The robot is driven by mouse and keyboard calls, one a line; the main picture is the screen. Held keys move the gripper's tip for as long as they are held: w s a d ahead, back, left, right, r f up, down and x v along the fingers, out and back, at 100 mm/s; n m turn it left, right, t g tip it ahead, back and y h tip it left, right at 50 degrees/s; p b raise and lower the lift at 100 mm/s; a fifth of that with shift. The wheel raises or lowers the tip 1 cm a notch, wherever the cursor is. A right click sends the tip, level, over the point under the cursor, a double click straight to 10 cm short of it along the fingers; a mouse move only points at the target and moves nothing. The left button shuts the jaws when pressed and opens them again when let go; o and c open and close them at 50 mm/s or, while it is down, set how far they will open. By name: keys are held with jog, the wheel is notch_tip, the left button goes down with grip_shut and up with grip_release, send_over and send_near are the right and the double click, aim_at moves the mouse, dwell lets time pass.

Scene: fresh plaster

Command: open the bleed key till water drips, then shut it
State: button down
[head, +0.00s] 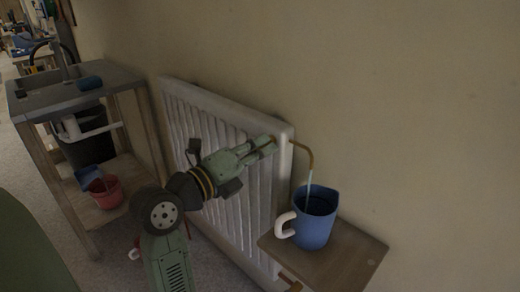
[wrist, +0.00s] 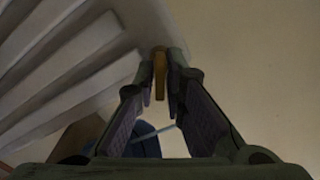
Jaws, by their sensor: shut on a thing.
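My gripper (head: 265,145) is at the top right end of the white radiator (head: 216,128) in the head view. In the wrist view my gripper's fingers (wrist: 161,85) are closed on both sides of the brass bleed key (wrist: 160,72). In the head view the fingers mostly hide the key. A thin brass spout (head: 304,146) leaves the radiator's end and bends down. A pale stream of water (head: 309,186) runs from it into the blue jug (head: 314,229). The jug stands upright below and has dark contents. The wrist view shows part of the jug (wrist: 146,142) and a pale streak.
The jug stands on a small wooden shelf (head: 345,262) close to the radiator's end. At left is a bench (head: 60,100) with a blue item on top and a red bucket (head: 106,190) on its lower shelf. The wall at right is bare.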

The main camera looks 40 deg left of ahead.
jog(key=shift+f+m+b, duration=0.15)
jog(key=shift+m+b, duration=0.25)
jog(key=shift+b, duration=0.05)
jog(key=shift+f+m+b, duration=0.1)
jog(key=shift+m+b, duration=0.5)
jog(key=shift+b, duration=0.1)
jog(key=m+b, duration=0.3)
jog(key=shift+a+f, duration=0.15)
jog(key=m+b, duration=0.4)
jog(key=shift+a+m+b, duration=0.1)
jog(key=shift+m+b, duration=1.15)
jog(key=shift+m, duration=0.15)
jog(key=shift+a+r, duration=0.1)
jog(key=shift+r, duration=0.1)
jog(key=c, duration=1.8)
grip_release()
jog(key=shift+o, duration=0.2)
jog(key=shift+s, duration=0.1)
